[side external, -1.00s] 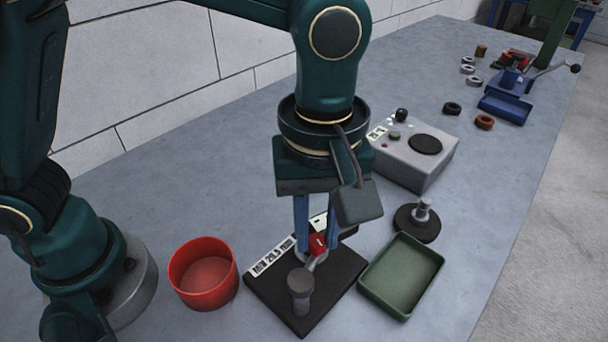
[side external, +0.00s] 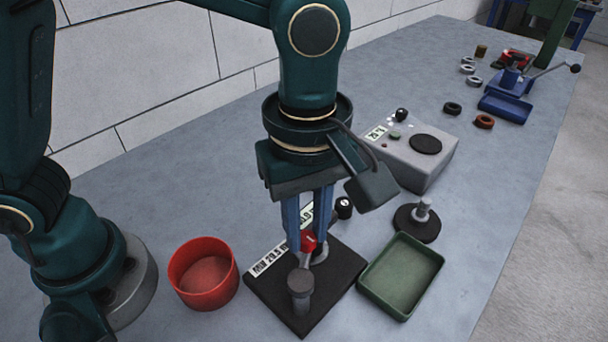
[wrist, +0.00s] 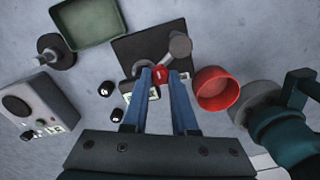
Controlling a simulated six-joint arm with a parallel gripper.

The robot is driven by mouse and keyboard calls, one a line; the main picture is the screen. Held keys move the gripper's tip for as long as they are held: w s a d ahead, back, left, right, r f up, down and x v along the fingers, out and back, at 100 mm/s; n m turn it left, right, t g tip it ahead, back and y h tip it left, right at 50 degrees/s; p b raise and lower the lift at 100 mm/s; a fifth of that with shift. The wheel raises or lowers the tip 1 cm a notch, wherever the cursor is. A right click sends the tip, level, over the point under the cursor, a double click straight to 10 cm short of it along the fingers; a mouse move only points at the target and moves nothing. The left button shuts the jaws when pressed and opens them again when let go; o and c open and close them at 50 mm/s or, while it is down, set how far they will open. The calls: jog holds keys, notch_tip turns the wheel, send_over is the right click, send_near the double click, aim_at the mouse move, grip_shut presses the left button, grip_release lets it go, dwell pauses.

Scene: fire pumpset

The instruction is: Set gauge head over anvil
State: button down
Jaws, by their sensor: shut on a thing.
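A gauge fixture has a black base plate (side external: 280,305) with a white label strip along its back left edge. A grey round-topped post (side external: 301,285) stands upright on it. My gripper (side external: 306,246) is shut on the red part (side external: 308,241) beside the post, low over the plate. In the wrist view the red part (wrist: 160,75) lies between my fingertips, with a grey arm (wrist: 165,57) close by running toward the post (wrist: 180,45). A silver round piece (side external: 320,254), perhaps the anvil, shows just right of the red part, partly hidden by my fingers. I cannot tell whether they overlap.
A red bowl (side external: 203,273) stands left of the plate and a green tray (side external: 401,276) right of it. A black disc with a peg (side external: 417,222), a small black cylinder (side external: 344,207) and a grey control box (side external: 414,155) stand behind. Rings and a blue press lie far right.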

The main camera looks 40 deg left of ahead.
aim_at(306, 236)
jog(key=c, duration=0.7)
grip_release()
jog(key=shift+r, duration=2.6)
